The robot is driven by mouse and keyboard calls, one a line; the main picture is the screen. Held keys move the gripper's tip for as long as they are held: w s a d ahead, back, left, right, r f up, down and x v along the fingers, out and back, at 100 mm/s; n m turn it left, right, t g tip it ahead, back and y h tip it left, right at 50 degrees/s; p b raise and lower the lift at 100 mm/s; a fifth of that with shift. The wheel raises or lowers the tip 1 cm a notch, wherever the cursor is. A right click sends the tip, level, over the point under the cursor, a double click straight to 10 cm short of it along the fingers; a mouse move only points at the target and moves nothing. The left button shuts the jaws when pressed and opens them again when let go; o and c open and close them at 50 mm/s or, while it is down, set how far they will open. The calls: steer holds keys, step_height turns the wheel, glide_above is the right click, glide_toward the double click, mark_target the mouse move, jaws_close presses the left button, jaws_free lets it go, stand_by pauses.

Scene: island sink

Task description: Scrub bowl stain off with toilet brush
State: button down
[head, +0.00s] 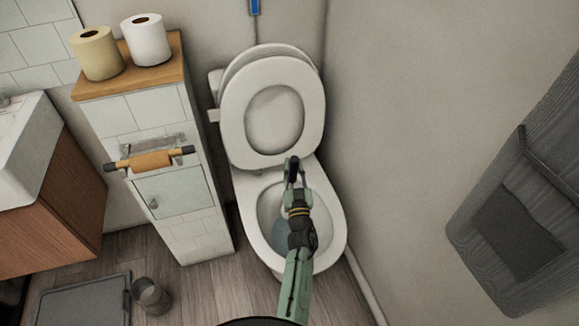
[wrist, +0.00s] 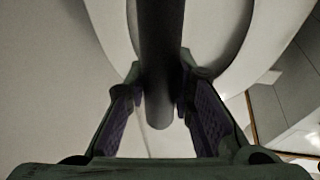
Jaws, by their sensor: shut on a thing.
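The toilet bowl (head: 333,222) is white, with its lid and seat (head: 233,112) raised against the tank. My gripper (head: 294,184) is over the bowl, shut on the dark handle of the toilet brush (head: 293,165). In the wrist view the handle (wrist: 160,60) passes between the fingers of my gripper (wrist: 165,100), its rounded end towards the camera. The brush head cannot be made out clearly; my arm hides part of the bowl's inside. Bluish water (head: 283,236) shows in the bowl. I cannot make out a stain.
A tiled cabinet (head: 203,225) stands left of the toilet, with two paper rolls (head: 146,40) on top and a roll holder (head: 150,161) on its front. A wall is close on the right. A small bin (head: 151,296) stands on the floor at lower left.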

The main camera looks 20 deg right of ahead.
steer(key=shift+w+a+r+b, duration=0.1)
steer(key=shift+a+b, duration=0.1)
steer(key=shift+a, duration=0.4)
steer(key=shift+w+a+b, duration=0.1)
steer(key=shift+a+b, duration=0.05)
steer(key=shift+a, duration=0.45)
stand_by(0.5)
steer(key=shift+w+d+p, duration=0.15)
steer(key=shift+d+p, duration=0.45)
steer(key=shift+d, duration=0.55)
steer(key=shift+w+d+f+p, duration=0.1)
steer(key=shift+d+p, duration=0.05)
steer(key=shift+d, duration=0.65)
steer(key=shift+d+f+p, duration=0.1)
steer(key=shift+d+p, duration=0.05)
steer(key=shift+d, duration=0.65)
